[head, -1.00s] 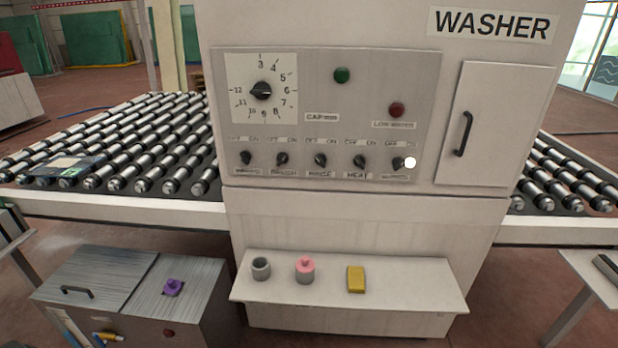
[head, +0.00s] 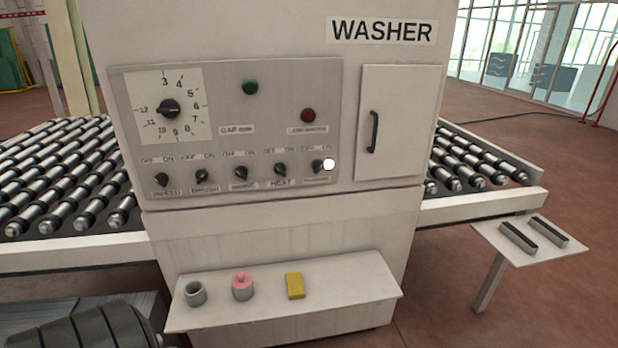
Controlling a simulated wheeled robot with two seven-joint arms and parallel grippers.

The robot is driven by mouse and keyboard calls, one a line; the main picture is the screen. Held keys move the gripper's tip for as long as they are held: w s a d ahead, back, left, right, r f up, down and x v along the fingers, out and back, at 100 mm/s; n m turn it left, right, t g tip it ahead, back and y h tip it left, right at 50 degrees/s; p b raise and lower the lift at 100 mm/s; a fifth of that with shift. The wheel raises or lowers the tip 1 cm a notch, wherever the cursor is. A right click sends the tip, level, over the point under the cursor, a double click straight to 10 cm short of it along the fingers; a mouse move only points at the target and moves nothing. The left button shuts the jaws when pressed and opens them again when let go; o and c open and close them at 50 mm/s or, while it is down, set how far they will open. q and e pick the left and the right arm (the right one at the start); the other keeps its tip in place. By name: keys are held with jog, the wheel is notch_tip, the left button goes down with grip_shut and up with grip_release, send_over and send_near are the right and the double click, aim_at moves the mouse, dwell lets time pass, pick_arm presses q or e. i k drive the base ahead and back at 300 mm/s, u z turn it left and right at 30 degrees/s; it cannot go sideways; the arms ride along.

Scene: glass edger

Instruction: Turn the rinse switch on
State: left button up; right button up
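The rinse switch (head: 241,172) is the third small black knob in the lower row on the washer's control panel (head: 325,85), between the brush switch (head: 201,176) and the heat switch (head: 281,170). OFF and ON labels are above it; its own label is blurred now but reads RINSE in the earlier view. Its exact pointer direction is too small to tell. Neither of my grippers is in view. A dark rounded part, likely mine, shows at the lower left, far below the switch.
The row ends at a right knob (head: 318,166) with a white dot beside it. A door handle (head: 374,132) stands out right of the panel. Below, a shelf (head: 345,285) holds a grey cup, a pink-topped pot and a yellow block. Roller conveyors (head: 60,170) flank the washer.

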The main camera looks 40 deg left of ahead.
aim_at(241, 171)
jog(key=z, duration=0.2)
jog(key=i, duration=0.85)
jog(key=u, duration=2.05)
